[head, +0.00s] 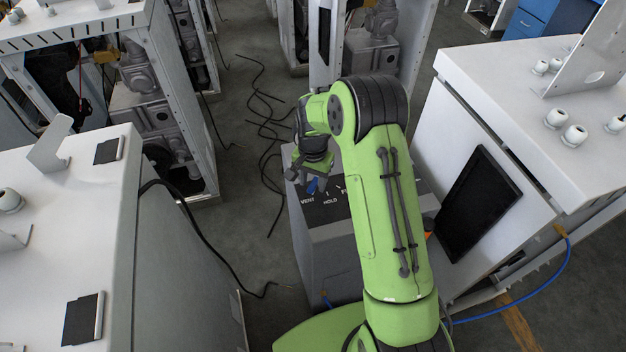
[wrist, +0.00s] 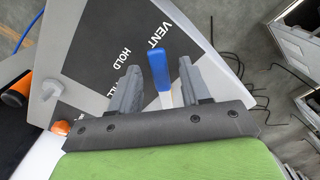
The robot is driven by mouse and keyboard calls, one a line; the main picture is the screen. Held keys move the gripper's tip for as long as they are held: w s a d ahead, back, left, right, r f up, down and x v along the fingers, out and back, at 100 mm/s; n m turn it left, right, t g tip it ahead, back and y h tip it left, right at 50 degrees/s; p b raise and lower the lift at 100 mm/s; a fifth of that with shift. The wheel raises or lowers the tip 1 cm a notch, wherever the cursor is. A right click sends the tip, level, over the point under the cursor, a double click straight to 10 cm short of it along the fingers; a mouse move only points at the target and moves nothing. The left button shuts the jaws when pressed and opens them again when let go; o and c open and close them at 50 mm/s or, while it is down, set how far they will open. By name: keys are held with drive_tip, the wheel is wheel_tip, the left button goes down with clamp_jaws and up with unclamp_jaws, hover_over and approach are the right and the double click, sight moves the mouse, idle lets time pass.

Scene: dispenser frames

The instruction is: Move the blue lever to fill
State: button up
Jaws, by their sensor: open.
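The blue lever (wrist: 159,70) has a blue handle on a pale shaft, and its lower end is hidden by my gripper. It stands between the two grey fingers of my gripper (wrist: 160,66), which are apart, with a gap on each side. In the head view the lever (head: 312,186) shows as a small blue piece under my gripper (head: 316,178), near the VENT label. The dark label plate (wrist: 100,45) reads VENT, HOLD and a partly covered word ending in "LL". In the head view my arm covers that third label.
The plate tops a grey pedestal (head: 325,255). A white cabinet with a black screen (head: 480,205) stands at right, a white cabinet (head: 85,215) at left. Orange parts (wrist: 17,92) lie left in the wrist view. Black cables (head: 262,125) lie on the floor behind.

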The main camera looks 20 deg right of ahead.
drive_tip(key=shift+c, duration=0.5)
clamp_jaws()
drive_tip(key=shift+s+d+n, duration=0.1)
drive_tip(key=shift+n, duration=0.2)
drive_tip(key=d+n, duration=0.1)
drive_tip(key=s+n+b, duration=0.1)
drive_tip(key=n, duration=0.1)
drive_tip(key=shift+d+n, duration=0.3)
drive_tip(key=shift+d, duration=0.05)
drive_tip(key=d+n, duration=0.1)
drive_tip(key=n, duration=0.1)
drive_tip(key=d+n, duration=0.1)
drive_tip(key=n, duration=0.1)
drive_tip(key=shift+s+d+b, duration=0.1)
drive_tip(key=shift+d+b, duration=0.05)
drive_tip(key=shift+b, duration=0.2)
drive_tip(key=d+n, duration=0.1)
drive_tip(key=n, duration=0.1)
drive_tip(key=d+n, duration=0.1)
drive_tip(key=n, duration=0.1)
drive_tip(key=shift+w, duration=0.2)
drive_tip(key=shift+w+d+n, duration=0.25)
drive_tip(key=shift+d+n, duration=0.15)
drive_tip(key=shift+n, duration=0.55)
drive_tip(key=shift+w+d+n, duration=0.25)
drive_tip(key=shift+d+n, duration=0.1)
drive_tip(key=shift+n, duration=0.6)
